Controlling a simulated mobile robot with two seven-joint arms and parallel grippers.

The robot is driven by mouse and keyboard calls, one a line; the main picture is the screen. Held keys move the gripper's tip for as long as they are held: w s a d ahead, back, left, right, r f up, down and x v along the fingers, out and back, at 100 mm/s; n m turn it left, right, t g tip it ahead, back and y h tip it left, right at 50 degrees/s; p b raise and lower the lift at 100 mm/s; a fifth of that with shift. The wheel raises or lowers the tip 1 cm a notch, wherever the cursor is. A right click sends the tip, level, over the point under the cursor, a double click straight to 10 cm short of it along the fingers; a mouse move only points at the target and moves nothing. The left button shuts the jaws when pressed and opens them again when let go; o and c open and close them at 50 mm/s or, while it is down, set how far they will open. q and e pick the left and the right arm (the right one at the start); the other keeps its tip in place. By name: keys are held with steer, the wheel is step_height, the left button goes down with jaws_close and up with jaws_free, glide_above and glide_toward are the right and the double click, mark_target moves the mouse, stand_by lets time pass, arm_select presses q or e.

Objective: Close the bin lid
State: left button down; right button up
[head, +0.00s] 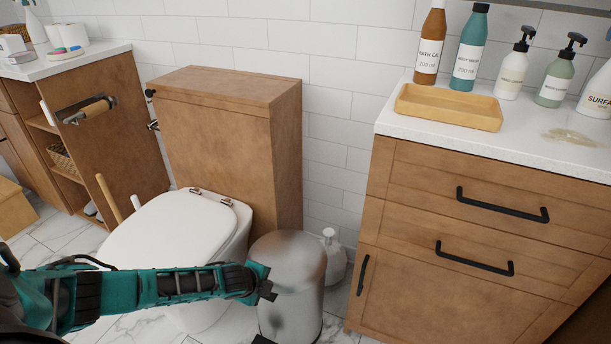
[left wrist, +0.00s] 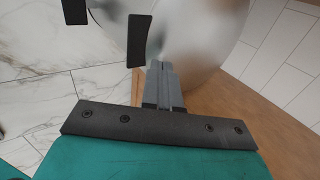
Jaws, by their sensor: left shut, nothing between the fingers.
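The bin (head: 290,312) is a round steel can on the floor between the toilet and the vanity. Its lid (head: 292,258) lies down over the top in the head view, with no gap visible on the side facing me. My left gripper (head: 268,285) is at the bin's left side near the lid's rim. It is shut and empty; contact with the bin cannot be told. In the left wrist view the shut fingers (left wrist: 162,85) point at the shiny bin surface (left wrist: 205,35). My right gripper is not in view.
The toilet (head: 180,235) with its seat cover down stands left of the bin, under my left arm. A wooden vanity (head: 470,215) with black handles is on the right. A white bottle (head: 333,258) stands on the floor behind the bin. A wooden cistern cabinet (head: 225,135) is behind.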

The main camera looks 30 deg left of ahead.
arm_select(q)
steer(key=f+b, duration=0.1)
steer(key=f, duration=0.1)
steer(key=s+f+b, duration=0.1)
steer(key=f, duration=0.1)
steer(key=shift+s+f, duration=0.1)
steer(key=shift+f, duration=0.3)
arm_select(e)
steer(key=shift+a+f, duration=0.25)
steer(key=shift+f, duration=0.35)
arm_select(q)
steer(key=shift+s+d+f, duration=0.15)
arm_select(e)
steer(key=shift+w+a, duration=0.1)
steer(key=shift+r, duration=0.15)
arm_select(q)
step_height(320, 180, up, 6)
steer(key=f+p, duration=0.1)
steer(key=p, duration=0.4)
glide_above(266, 298)
steer(key=s+d+r+p, duration=0.1)
steer(key=s+r+p, duration=0.3)
steer(key=s, duration=0.5)
steer(key=shift+s+r, duration=0.2)
steer(key=shift+s, duration=0.05)
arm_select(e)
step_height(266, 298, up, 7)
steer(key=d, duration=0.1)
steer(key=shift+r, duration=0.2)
